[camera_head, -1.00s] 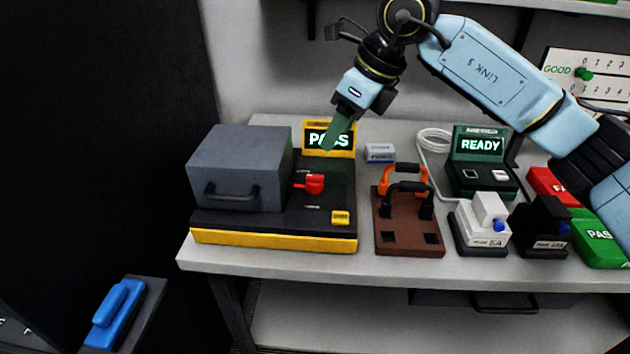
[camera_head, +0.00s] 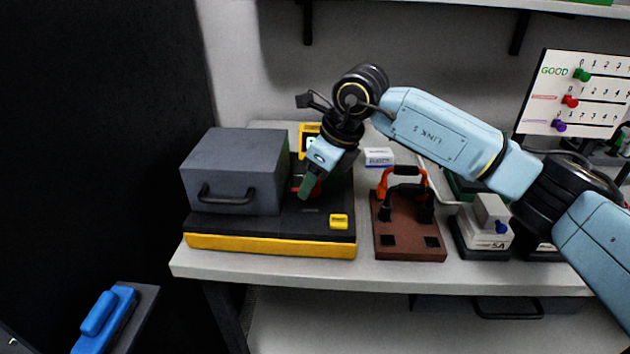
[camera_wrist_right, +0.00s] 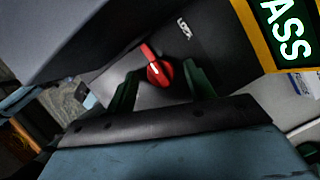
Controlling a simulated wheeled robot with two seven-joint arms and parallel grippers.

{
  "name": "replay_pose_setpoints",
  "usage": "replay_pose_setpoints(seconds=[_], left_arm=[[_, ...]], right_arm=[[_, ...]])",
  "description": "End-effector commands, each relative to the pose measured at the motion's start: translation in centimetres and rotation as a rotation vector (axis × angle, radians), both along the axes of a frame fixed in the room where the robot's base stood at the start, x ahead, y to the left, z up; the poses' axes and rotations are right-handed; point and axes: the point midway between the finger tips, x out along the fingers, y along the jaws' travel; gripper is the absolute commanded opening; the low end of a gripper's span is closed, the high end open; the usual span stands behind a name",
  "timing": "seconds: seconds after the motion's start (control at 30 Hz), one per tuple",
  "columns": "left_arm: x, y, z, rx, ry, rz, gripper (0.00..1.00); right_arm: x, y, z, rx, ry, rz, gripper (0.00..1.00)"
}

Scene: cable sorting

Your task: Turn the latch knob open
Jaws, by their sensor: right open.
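The red latch knob (camera_head: 296,181) is on the black top of the yellow-edged test unit (camera_head: 270,243), right of its grey box (camera_head: 235,170). In the head view my right gripper (camera_head: 308,188) hides most of the knob. In the right wrist view the knob (camera_wrist_right: 158,70) shows whole, with a white mark on its handle and the word "LOCK" printed beyond it. My right gripper (camera_wrist_right: 163,84) is open, with a green finger on each side of the knob's near part; I cannot tell whether they touch it. My left gripper is out of view.
A brown board with orange and black handles (camera_head: 408,243) stands right of the unit. A white 5A block (camera_head: 490,225) is further right. The grey box stands close on the knob's left. The unit's PASS screen (camera_wrist_right: 288,32) rises behind. The table's front strip is clear.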

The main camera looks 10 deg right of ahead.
Motion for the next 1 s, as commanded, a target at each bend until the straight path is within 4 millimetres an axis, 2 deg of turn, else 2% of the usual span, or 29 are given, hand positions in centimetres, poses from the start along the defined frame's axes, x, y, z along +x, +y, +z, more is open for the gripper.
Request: replay_pose_setpoints(seconds=[0.37, 0.7, 1.0], left_arm=[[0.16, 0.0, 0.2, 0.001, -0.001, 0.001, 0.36], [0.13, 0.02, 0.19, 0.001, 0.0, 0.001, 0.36], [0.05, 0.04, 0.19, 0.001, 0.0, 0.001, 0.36]], right_arm=[[0.15, 0.16, -0.54, -0.001, -0.001, 0.0, 0.53], [0.14, 0.16, -0.5, 0.0, 0.0, 0.0, 0.09], [0.18, 0.12, -0.47, 0.0, 0.0, 0.038, 0.09]])
